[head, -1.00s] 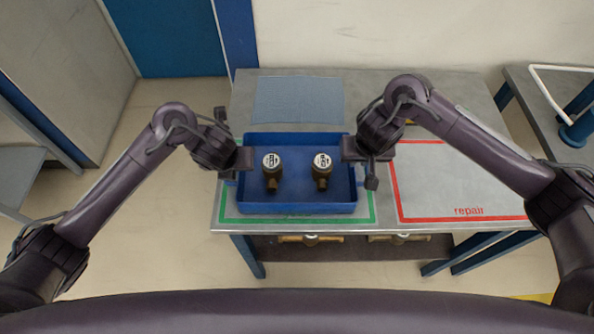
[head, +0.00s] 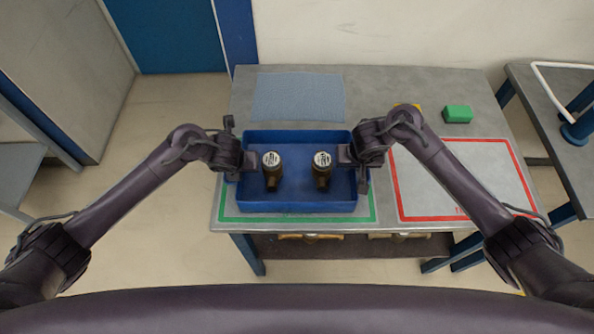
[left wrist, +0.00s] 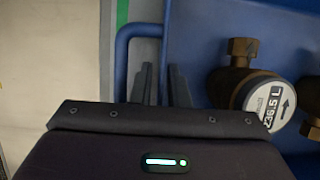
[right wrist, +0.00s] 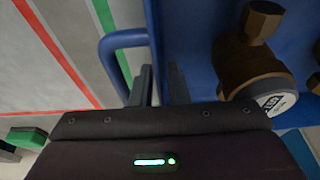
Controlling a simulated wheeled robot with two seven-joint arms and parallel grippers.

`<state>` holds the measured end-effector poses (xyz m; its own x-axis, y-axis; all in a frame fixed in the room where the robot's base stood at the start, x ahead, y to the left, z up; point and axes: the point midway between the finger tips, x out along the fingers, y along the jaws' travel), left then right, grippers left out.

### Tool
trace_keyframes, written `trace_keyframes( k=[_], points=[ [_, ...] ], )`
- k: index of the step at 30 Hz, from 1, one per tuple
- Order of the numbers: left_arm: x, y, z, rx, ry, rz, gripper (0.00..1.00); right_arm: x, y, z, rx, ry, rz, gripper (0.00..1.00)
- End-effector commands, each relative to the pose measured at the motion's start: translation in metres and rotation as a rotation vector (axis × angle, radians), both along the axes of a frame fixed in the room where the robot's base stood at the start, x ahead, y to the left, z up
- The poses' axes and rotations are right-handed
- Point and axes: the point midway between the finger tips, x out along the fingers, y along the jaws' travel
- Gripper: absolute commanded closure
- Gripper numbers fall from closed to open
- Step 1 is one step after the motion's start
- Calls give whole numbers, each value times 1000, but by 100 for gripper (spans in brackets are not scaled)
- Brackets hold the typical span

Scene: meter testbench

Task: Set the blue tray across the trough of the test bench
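The blue tray (head: 297,207) sits on the grey table inside the green outline. Two brass meters (head: 272,170) (head: 322,170) with white dials stand in it. My left gripper (head: 250,160) is at the tray's left wall; in the left wrist view its fingers (left wrist: 163,85) stand on either side of the wall beside a blue handle (left wrist: 122,55), with a slim gap. My right gripper (head: 346,156) is at the right wall; in the right wrist view its fingers (right wrist: 162,85) straddle that wall beside the other handle (right wrist: 108,60). I see no trough for certain.
A red outline marked repair (head: 400,200) lies right of the tray, its inside clear. A green block (head: 457,114) and a grey-blue mat (head: 297,97) are at the back. A second table (head: 545,105) with a white pipe and blue fitting (head: 577,132) stands at the right.

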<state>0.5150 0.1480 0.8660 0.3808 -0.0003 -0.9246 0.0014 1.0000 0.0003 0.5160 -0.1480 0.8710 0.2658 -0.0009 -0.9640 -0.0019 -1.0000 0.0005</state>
Motion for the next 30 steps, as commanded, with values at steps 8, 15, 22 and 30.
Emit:
trace_keyframes(
  k=[8,15,22,30],
  points=[
    [1,0,-2,0,-1,0,85,1,0,-2,0,-1,1,85],
    [1,0,-2,0,-1,0,100,1,0,-2,0,-1,1,100],
    [1,0,-2,0,-1,0,100,1,0,-2,0,-1,0,100],
    [2,0,2,-2,-5,1,100,2,0,2,1,-5,-1,100]
  ],
)
